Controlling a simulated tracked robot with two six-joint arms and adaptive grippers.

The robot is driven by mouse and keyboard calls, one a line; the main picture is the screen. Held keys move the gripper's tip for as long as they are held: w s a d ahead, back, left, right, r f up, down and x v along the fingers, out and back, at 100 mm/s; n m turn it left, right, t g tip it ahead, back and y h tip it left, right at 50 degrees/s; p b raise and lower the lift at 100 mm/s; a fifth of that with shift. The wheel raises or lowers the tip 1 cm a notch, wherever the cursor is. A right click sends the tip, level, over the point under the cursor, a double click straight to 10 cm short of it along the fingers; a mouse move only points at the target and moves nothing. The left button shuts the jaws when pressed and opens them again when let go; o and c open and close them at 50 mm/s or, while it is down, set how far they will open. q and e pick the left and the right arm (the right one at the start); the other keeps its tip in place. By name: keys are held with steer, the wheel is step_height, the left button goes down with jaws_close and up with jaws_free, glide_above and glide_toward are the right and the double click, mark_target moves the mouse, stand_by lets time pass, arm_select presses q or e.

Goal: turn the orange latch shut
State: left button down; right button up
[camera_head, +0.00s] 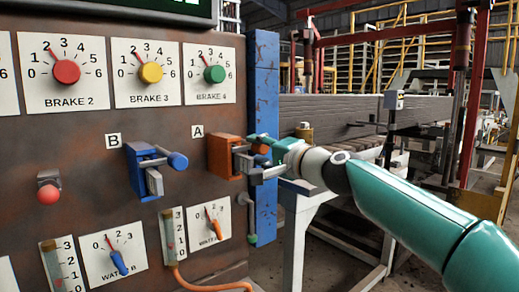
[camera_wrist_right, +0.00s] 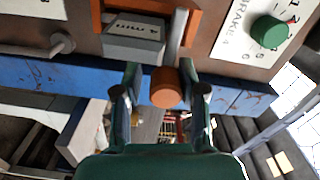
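The orange latch (camera_head: 224,156) is mounted on the brown panel beside the letter A, near the panel's right edge. Its orange housing (camera_wrist_right: 190,18) shows at the top of the right wrist view. A grey lever arm (camera_wrist_right: 178,38) leads from it to a round orange knob (camera_wrist_right: 165,88). My right gripper (camera_head: 262,158) is at the knob, partly covering it in the head view. In the right wrist view its two fingers (camera_wrist_right: 162,84) stand on either side of the knob, with a small gap visible at the left finger. My left gripper is in neither view.
A blue latch (camera_head: 142,170) beside the letter B is left of the orange one. A blue post (camera_head: 264,90) runs along the panel's edge, close to my right gripper. Brake dials (camera_head: 214,74) are above, water dials (camera_head: 212,222) and an orange hose (camera_head: 215,286) below.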

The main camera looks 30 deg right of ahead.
steer(key=shift+r, duration=0.1)
steer(key=shift+s+d, duration=0.1)
steer(key=shift+s, duration=0.1)
steer(key=s, duration=1.1)
steer(key=shift+s+d, duration=0.25)
steer(key=shift+d, duration=0.15)
